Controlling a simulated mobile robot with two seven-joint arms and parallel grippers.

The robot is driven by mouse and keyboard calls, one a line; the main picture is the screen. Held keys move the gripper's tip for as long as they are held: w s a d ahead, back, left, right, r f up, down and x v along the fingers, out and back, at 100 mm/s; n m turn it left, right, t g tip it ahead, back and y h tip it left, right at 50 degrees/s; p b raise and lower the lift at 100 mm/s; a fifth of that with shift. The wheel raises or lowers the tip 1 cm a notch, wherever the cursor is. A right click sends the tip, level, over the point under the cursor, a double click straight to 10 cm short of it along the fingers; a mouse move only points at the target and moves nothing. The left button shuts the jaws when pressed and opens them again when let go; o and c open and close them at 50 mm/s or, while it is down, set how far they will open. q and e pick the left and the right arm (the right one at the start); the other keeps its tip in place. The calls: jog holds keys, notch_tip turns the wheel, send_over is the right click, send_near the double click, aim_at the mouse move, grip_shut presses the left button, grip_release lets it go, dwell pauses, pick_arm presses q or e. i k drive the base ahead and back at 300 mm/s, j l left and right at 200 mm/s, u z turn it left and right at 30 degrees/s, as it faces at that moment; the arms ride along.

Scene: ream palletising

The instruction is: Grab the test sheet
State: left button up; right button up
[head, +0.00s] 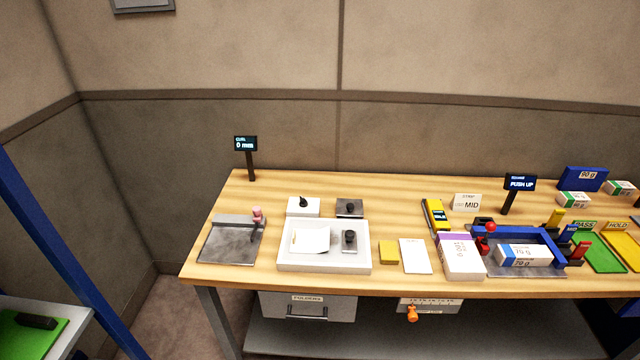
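Two pale sheet-like things are on the wooden bench, and I cannot tell which is the test sheet. One white sheet (309,239) lies in the white tray (325,268), left of a dark-knobbed block (349,241). The other white sheet or pad (415,256) lies flat on the bench, between a small yellow pad (388,252) and an upright-labelled ream (460,257). Neither of my grippers shows in the head view.
A grey plate with a pink-knobbed post (232,240) and a "0 mm" display (245,143) stand left. A blue fixture (520,235) holds a ream (524,255) at right, near green (604,253) and yellow mats (625,246). An orange knob (412,313) hangs below the bench edge.

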aim_at(304, 241)
jog(key=i+j+u, duration=0.4)
jog(key=i+j, duration=0.15)
jog(key=i, duration=0.25)
jog(key=i+j+u, duration=0.2)
jog(key=i, duration=0.2)
